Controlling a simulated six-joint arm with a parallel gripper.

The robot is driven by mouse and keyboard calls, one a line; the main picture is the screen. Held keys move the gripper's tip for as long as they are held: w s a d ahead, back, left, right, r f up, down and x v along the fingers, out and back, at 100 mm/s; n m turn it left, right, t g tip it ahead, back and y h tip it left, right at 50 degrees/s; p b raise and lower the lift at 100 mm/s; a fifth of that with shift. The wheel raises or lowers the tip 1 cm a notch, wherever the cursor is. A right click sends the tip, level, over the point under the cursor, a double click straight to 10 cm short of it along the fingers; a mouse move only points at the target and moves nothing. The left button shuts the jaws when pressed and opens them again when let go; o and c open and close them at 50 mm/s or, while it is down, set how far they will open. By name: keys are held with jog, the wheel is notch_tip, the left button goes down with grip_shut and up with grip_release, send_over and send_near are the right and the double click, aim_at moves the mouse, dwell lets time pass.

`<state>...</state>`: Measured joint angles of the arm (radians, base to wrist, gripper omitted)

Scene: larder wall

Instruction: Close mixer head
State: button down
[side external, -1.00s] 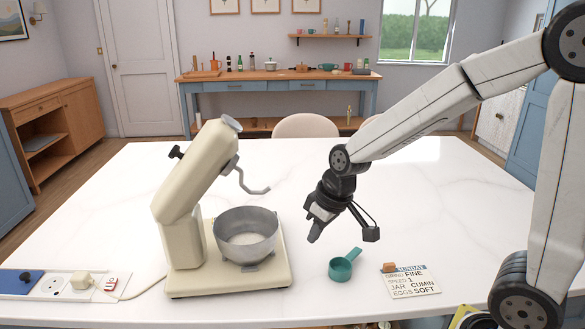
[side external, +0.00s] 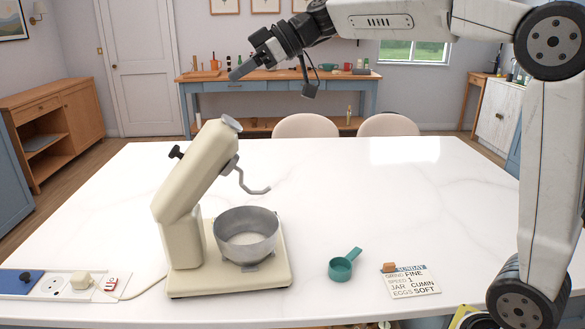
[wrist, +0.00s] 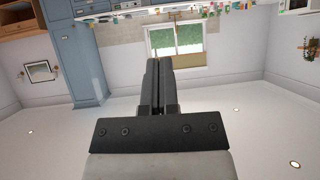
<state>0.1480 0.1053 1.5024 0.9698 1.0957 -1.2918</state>
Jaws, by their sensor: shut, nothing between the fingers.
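The cream stand mixer stands on the left of the white counter in the side external view. Its head (side external: 200,165) is tilted up and back, with the grey dough hook (side external: 250,185) hanging clear of the bowl. The metal bowl (side external: 246,240) sits on the mixer base (side external: 215,281) with something pale inside. My gripper (side external: 236,73) is high above the counter, above and right of the raised head and apart from it. It is shut and empty, and its fingers also show closed together in the wrist view (wrist: 157,82).
A teal scoop (side external: 341,268) and a note card (side external: 411,282) with a small brown block lie right of the mixer.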

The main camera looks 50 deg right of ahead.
aim_at(214, 121)
jog(key=shift+r, duration=0.25)
jog(key=shift+w+a+f, duration=0.1)
jog(key=shift+a, duration=0.05)
jog(key=x, duration=0.9)
jog(key=shift+w+f, duration=0.1)
jog(key=shift+w+a+f, duration=0.1)
jog(key=shift+a+f, duration=0.05)
jog(key=shift+f, duration=0.1)
jog(key=shift+s+d+f, duration=0.3)
jog(key=shift+d, duration=0.1)
jog(key=shift+s+d+f, duration=0.65)
jog(key=shift+d+f, duration=0.1)
jog(key=shift+f, duration=0.1)
